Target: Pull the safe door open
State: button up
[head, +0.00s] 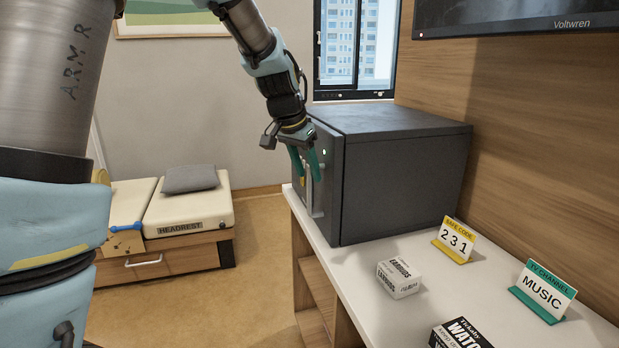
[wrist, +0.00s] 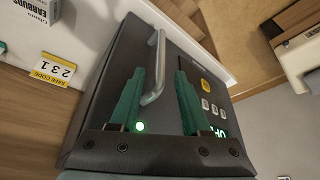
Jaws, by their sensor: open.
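The dark grey safe (head: 405,180) stands on the white counter. Its door (head: 328,200) is on the left side in the head view and looks closed. The door has an upright metal bar handle (head: 318,200), which also shows in the wrist view (wrist: 155,68). My gripper (head: 307,174) is at the door's front with its green fingers open. In the wrist view the fingers (wrist: 160,75) lie on either side of the handle in the picture; I see no contact. A green light (wrist: 140,127) glows, and a lit display (wrist: 218,131) beside the keypad is partly hidden by a finger.
On the counter (head: 370,260) are a safe code card (head: 455,240) reading 231, an earbuds box (head: 399,278), a TV channel card (head: 543,291) and a watch box (head: 460,334). A bench with a headrest (head: 190,208) stands at the left. Open floor (head: 265,260) lies between.

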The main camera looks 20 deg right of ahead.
jog(key=shift+x, duration=1.4)
jog(key=shift+c, duration=0.2)
grip_shut()
